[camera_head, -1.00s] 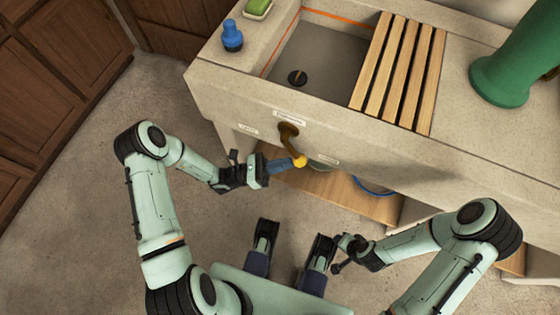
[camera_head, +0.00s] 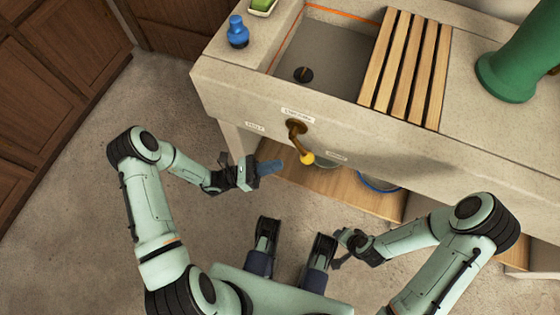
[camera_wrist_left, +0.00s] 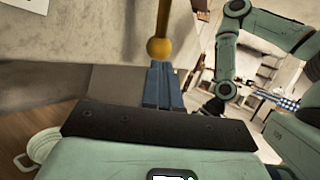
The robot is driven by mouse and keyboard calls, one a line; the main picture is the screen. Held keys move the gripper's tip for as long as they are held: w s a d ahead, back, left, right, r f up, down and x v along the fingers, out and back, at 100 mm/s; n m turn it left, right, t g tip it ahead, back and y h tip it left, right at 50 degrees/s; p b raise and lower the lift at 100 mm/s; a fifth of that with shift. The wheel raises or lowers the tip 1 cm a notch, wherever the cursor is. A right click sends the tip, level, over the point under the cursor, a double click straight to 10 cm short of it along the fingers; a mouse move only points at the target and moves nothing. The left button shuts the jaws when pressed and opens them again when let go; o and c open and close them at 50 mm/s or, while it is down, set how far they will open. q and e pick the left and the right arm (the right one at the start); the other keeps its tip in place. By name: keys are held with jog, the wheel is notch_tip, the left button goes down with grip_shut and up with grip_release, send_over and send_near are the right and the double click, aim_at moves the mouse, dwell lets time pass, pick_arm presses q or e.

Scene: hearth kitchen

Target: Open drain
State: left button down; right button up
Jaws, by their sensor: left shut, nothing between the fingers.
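A brass lever (camera_head: 298,137) with a yellow ball knob (camera_head: 307,158) is mounted on the stone sink front. Its arm hangs down, slanting slightly right. The sink basin (camera_head: 325,55) has a dark round drain fitting (camera_head: 303,74) in its floor. My left gripper (camera_head: 279,166) is shut and empty, just left of the knob, with a gap between them in the head view. In the left wrist view the blue fingers (camera_wrist_left: 163,85) point toward the knob (camera_wrist_left: 160,48), which appears just beyond their tips. My right gripper (camera_head: 338,263) is low near my base; its fingers are unclear.
Small labels surround the lever, their text unreadable. A wooden slatted rack (camera_head: 407,70) covers the basin's right side. A blue bottle (camera_head: 237,32) and a green soap or sponge (camera_head: 262,5) are on the left rim. A wooden shelf (camera_head: 340,193) lies below. Floor at left is clear.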

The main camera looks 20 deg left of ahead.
pick_arm(q)
jog(key=v, duration=0.8)
jog(key=shift+s+a, duration=0.15)
jog(key=shift+a, duration=0.25)
jog(key=shift+r, duration=0.1)
